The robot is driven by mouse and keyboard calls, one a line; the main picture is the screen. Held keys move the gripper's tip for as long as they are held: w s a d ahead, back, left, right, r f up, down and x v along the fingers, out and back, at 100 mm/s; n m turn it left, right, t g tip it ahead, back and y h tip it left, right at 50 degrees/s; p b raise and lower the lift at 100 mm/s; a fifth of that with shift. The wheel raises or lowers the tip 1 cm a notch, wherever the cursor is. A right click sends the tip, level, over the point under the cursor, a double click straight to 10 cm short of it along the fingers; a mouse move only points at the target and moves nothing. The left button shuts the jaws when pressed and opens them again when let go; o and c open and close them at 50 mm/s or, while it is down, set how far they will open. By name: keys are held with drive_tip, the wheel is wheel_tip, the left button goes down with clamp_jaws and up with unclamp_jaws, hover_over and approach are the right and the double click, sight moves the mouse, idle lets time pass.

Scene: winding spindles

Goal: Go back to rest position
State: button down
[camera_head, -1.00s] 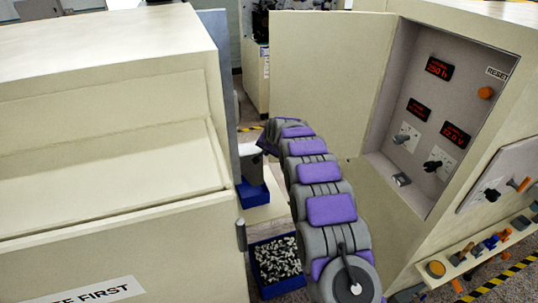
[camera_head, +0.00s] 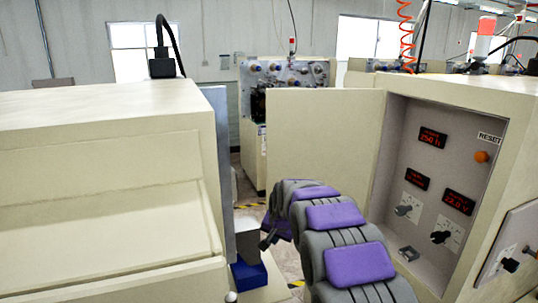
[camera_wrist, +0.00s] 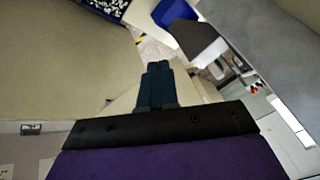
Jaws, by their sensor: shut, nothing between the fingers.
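My gripper shows in the wrist view (camera_wrist: 160,82) with its two dark blue fingers together and nothing between them. In the head view my purple and grey arm reaches up from the bottom and bends away from me. The dark end of the gripper (camera_head: 268,240) shows only partly there, in the gap between two beige machines, close to a grey block on a blue base (camera_head: 249,276). In the wrist view a blue part (camera_wrist: 175,12) with a grey block beside it lies beyond the fingertips to the right, apart from them in the picture.
A beige machine (camera_head: 110,150) fills the left. On the right stands a control cabinet (camera_head: 428,175) with red displays, knobs and its door (camera_head: 315,135) open. A blue bin of white pieces (camera_wrist: 115,5) shows at the wrist view's top edge. Another machine (camera_head: 285,75) stands behind.

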drive_tip(key=s+d+f+n+g+b, duration=0.1)
drive_tip(key=s+d+f+b, duration=0.3)
drive_tip(key=s, duration=1.3)
drive_tip(key=s+d+f+n+g+h+b, duration=0.1)
drive_tip(key=s+d+f+g+b, duration=0.2)
drive_tip(key=s, duration=1.5)
drive_tip(key=s+d+f+n+g+b, duration=0.2)
drive_tip(key=s+d+f+b, duration=0.4)
drive_tip(key=s, duration=1.1)
drive_tip(key=shift+s+f+g+h+b, duration=0.3)
drive_tip(key=shift+f+g+b, duration=0.2)
drive_tip(key=shift+f+b, duration=0.3)
drive_tip(key=shift+a+r, duration=0.1)
drive_tip(key=shift+a, duration=0.05)
